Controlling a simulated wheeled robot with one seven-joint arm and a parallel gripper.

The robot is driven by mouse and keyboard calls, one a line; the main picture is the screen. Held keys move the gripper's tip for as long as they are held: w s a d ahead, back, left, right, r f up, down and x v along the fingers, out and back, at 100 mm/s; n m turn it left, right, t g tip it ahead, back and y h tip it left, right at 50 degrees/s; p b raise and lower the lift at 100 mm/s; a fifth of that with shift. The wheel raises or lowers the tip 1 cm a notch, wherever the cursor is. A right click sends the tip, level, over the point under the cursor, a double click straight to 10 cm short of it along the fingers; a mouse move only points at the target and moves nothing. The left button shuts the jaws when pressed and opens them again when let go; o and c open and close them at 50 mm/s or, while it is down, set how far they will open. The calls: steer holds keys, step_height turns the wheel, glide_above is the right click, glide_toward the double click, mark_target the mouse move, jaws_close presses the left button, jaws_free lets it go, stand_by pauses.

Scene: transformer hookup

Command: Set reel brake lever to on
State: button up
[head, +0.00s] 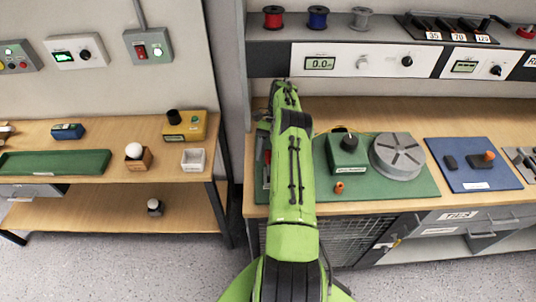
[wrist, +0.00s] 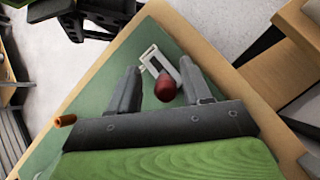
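The reel brake lever shows in the wrist view as a dark red knob (wrist: 165,88) beside a white slotted plate (wrist: 160,62) on the green mat. My gripper (wrist: 160,70) is open, with its two dark fingers spread on either side of the knob. Clear gaps show between the knob and both fingers. I cannot tell how deep the knob sits between them. In the head view my green arm reaches over the bench and hides the gripper and most of the lever. The grey reel (head: 396,155) stands on the green mat (head: 415,188) to the right.
A green box with a black knob (head: 348,150) stands between my arm and the reel. A small orange handle (head: 339,187) is in front of it. A blue mat (head: 472,170) with small parts lies farther right. A shelf with instrument panels (head: 376,61) overhangs the bench.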

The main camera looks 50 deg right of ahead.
steer(key=shift+r, duration=0.15)
step_height(320, 180, up, 10)
steer(key=shift+f+p, duration=0.1)
steer(key=shift+p, duration=0.85)
